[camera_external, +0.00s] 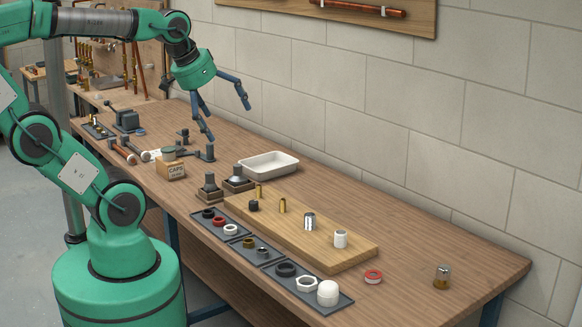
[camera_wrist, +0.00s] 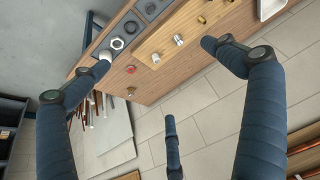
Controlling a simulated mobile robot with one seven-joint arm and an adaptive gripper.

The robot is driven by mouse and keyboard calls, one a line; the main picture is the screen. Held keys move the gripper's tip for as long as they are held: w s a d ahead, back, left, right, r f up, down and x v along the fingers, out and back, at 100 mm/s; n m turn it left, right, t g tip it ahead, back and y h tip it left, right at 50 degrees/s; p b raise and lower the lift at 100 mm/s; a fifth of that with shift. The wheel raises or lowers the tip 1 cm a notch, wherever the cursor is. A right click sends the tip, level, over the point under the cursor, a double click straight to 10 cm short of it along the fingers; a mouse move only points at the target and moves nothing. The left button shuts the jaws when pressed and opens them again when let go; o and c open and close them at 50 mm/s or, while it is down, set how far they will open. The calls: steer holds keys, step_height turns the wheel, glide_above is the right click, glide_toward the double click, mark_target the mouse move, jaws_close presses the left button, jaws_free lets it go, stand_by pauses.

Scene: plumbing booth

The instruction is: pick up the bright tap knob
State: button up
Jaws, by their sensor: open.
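A shiny chrome cylinder (camera_external: 309,221), which looks like the bright tap knob, stands upright on the light wooden board (camera_external: 270,222); it also shows in the wrist view (camera_wrist: 179,40). A chrome-topped piece with a brown base (camera_external: 442,276) stands alone at the bench's right end, and it also shows in the wrist view (camera_wrist: 130,91); I cannot rule it out as the knob. My gripper (camera_external: 226,118) is open and empty, its dark blue fingers spread in the air above the back of the bench. It is well away from both pieces.
A white cylinder (camera_external: 340,238) and brass posts (camera_external: 282,205) share the board. Dark trays (camera_external: 263,250) of rings and nuts line the front edge. A white tray (camera_external: 268,165) lies behind. A red ring (camera_external: 373,277) lies right of the board. The wall bounds the back.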

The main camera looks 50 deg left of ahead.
steer(key=shift+s+a+f, duration=0.15)
steer(key=shift+s+f, duration=0.25)
steer(key=shift+s, duration=0.15)
steer(key=c, duration=1.2)
